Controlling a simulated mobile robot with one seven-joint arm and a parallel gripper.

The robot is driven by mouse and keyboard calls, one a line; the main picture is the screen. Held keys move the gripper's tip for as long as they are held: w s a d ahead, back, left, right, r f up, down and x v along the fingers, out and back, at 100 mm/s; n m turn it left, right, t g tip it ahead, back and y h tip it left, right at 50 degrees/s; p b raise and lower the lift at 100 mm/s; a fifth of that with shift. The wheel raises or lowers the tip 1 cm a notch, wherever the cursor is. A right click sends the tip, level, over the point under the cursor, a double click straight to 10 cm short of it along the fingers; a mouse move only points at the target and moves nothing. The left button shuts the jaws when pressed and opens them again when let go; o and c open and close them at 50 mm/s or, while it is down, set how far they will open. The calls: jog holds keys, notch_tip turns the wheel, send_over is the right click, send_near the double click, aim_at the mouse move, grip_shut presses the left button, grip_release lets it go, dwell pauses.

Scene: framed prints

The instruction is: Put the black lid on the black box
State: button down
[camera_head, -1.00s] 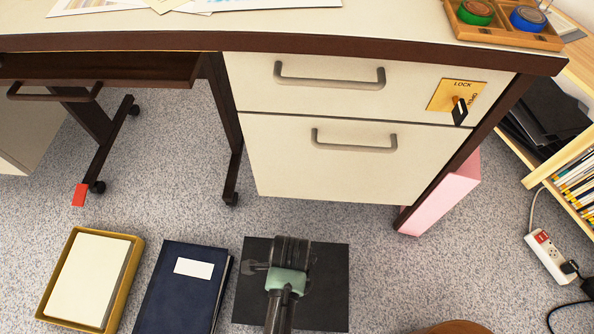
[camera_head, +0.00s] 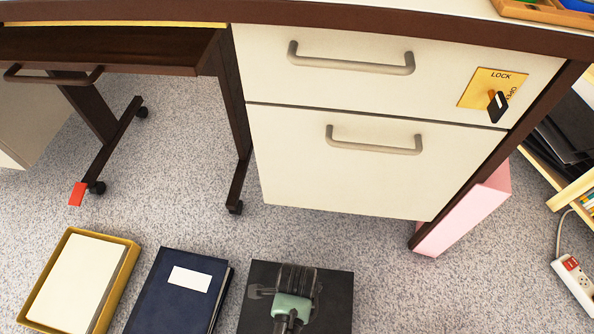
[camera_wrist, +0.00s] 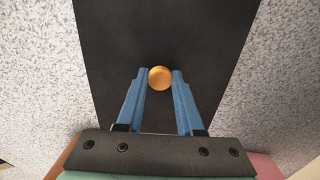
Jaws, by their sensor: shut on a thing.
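The black lid (camera_head: 262,307) shows in the head view as a flat dark square at the bottom, partly under my gripper (camera_head: 295,290) and cut by the frame edge. In the wrist view the lid (camera_wrist: 120,30) is a dark panel with a round gold knob (camera_wrist: 160,77). My gripper (camera_wrist: 157,80) has its two blue fingers shut on the knob, one on each side. I cannot make out a separate black box in either view. Whether the lid is raised or resting on something cannot be told.
A dark blue binder (camera_head: 175,300) lies left of the lid, and a yellow tray with a cream block (camera_head: 75,285) farther left. The desk drawers (camera_head: 340,160) stand behind. A pink box (camera_head: 465,215) and a power strip (camera_head: 575,280) are at the right. Speckled floor is clear between.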

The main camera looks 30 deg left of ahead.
jog(key=shift+f, duration=0.5)
jog(key=c, duration=0.5)
grip_release()
jog(key=shift+c, duration=0.2)
notch_tip(320, 180, up, 13)
jog(key=p, duration=0.8)
